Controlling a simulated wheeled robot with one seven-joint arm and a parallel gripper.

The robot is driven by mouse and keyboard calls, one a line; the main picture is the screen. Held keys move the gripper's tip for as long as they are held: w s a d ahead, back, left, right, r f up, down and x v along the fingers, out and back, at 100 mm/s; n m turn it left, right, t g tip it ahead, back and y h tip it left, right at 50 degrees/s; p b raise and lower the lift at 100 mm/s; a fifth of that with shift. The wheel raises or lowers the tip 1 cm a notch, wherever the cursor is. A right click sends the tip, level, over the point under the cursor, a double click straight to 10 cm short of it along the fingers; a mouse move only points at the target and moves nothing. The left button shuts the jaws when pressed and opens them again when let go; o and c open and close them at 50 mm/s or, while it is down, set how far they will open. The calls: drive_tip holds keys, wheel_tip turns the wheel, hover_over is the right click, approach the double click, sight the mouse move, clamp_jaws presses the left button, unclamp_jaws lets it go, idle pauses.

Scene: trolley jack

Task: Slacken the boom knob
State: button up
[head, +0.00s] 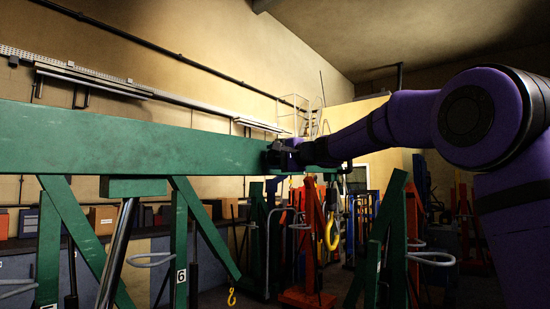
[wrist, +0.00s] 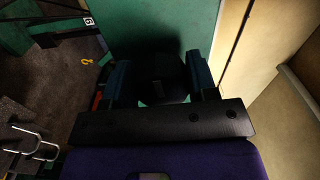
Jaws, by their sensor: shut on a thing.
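The green boom (head: 130,140) runs level across the left of the head view. It also fills the top middle of the wrist view (wrist: 140,30). My gripper (head: 283,154) is at the boom's right end. In the wrist view its two dark blue fingers stand on either side of the black boom knob (wrist: 163,82) and are shut on it. The knob is in deep shadow against the green face, so its turn cannot be read. In the head view the knob is hidden by my gripper.
Green legs (head: 180,245) stand under the boom, one with a "6" label. A yellow hook (head: 232,297) hangs low. A red jack (head: 312,240) and other hoists crowd the floor behind. A workbench (head: 215,240) runs along the wall.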

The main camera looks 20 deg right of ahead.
drive_tip(key=n, duration=0.5)
drive_tip(key=shift+f+n, duration=0.25)
drive_tip(key=shift+n, duration=0.05)
drive_tip(key=n, duration=0.5)
drive_tip(key=shift+w+d+f+n, duration=0.15)
drive_tip(key=shift+f+n, duration=0.05)
drive_tip(key=shift+n, duration=0.1)
drive_tip(key=o, duration=0.9)
drive_tip(key=shift+r, duration=0.1)
drive_tip(key=v, duration=1.1)
